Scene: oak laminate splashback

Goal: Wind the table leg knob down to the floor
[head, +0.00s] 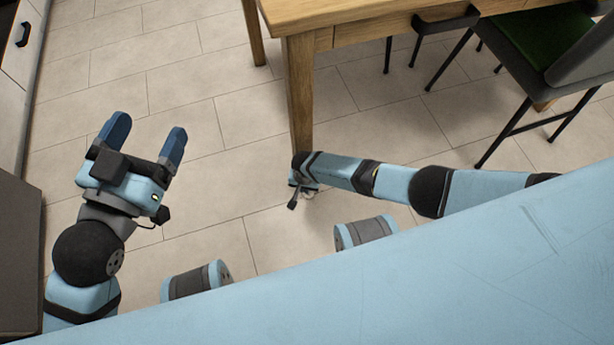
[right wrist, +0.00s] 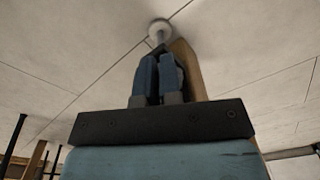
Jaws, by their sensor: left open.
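The wooden table leg (head: 301,95) stands at the table's near left corner; its lower end is hidden behind my right arm in the head view. In the right wrist view, the leg (right wrist: 190,72) shows behind the fingers, with a pale round foot (right wrist: 160,28) beyond the tips. A small dark knob (right wrist: 157,49) is at the tips below that foot. My right gripper (right wrist: 159,60) has its fingers close together with a narrow gap, seemingly closed on the knob; the contact is partly hidden. My left gripper (head: 146,136) is open and empty above the floor, well left of the leg.
The tabletop (head: 340,14) overhangs at the top. A chair with a green seat (head: 545,45) and thin black legs stands at the right. Cabinets (head: 18,60) line the left edge. Tiled floor (head: 215,75) is clear between cabinets and table.

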